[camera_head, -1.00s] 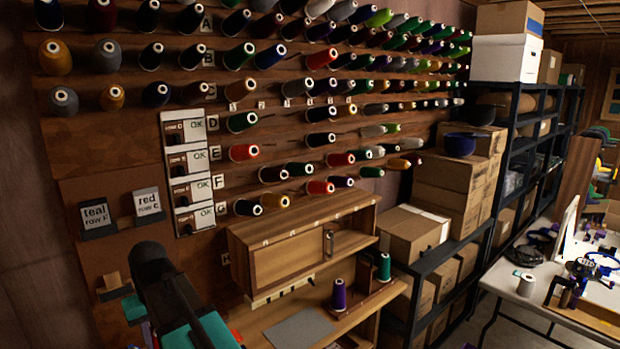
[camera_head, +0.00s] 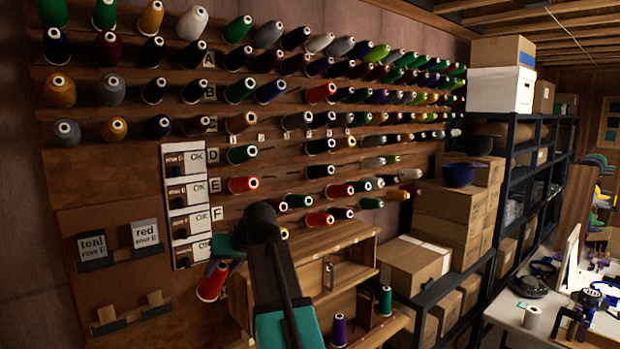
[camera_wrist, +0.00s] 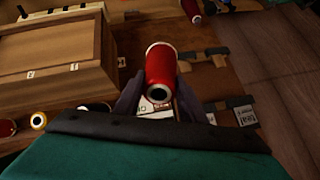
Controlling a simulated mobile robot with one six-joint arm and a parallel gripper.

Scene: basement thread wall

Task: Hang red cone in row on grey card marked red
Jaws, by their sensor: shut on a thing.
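My gripper (camera_wrist: 158,88) is shut on a red cone (camera_wrist: 160,65), which sits between its dark fingers in the wrist view. In the head view the red cone (camera_head: 212,282) hangs tilted at my gripper (camera_head: 222,264), in front of the wall left of the cabinet and below the OK cards. A white card marked "red" (camera_head: 146,236), with a row line that looks like "row E", stands in a dark holder on the wall at left. The row marked E (camera_head: 215,186) has a red cone (camera_head: 243,184) at its left end. My arm hides part of the lower rows.
A card marked "teal" (camera_head: 93,246) stands left of the red card. A wooden cabinet (camera_head: 335,262) juts out right of my arm, with a purple cone (camera_head: 338,330) and a green cone (camera_head: 384,300) below. Cones crowd the upper rows. Boxes (camera_head: 412,265) fill the shelving at right.

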